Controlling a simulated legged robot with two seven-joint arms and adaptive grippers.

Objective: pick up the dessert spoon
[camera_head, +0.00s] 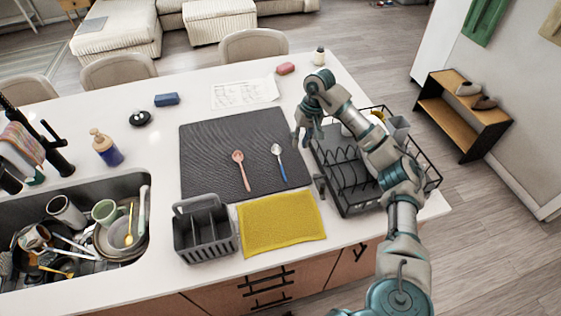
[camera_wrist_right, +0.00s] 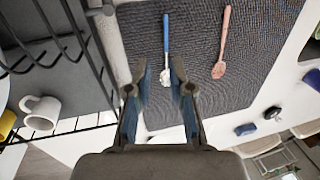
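A spoon with a blue handle and a silver bowl (camera_head: 279,161) lies on the dark ribbed mat (camera_head: 210,150). In the right wrist view this spoon (camera_wrist_right: 166,35) points away from me, its bowl end near the gap between my fingertips. A pink spoon (camera_head: 241,170) lies to its left on the mat; it also shows in the wrist view (camera_wrist_right: 221,52). My right gripper (camera_head: 304,138) is open and empty, above the mat's right edge and apart from both spoons. In the wrist view its two fingers (camera_wrist_right: 160,82) stand apart. My left gripper is not in view.
A black wire dish rack (camera_head: 345,212) stands right of the mat, under my right arm. A grey caddy (camera_head: 205,247) and yellow cloth (camera_head: 281,224) lie in front. A sink with dishes (camera_head: 75,285) is at left. A paper (camera_head: 244,92) and blue sponge (camera_head: 167,99) lie behind.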

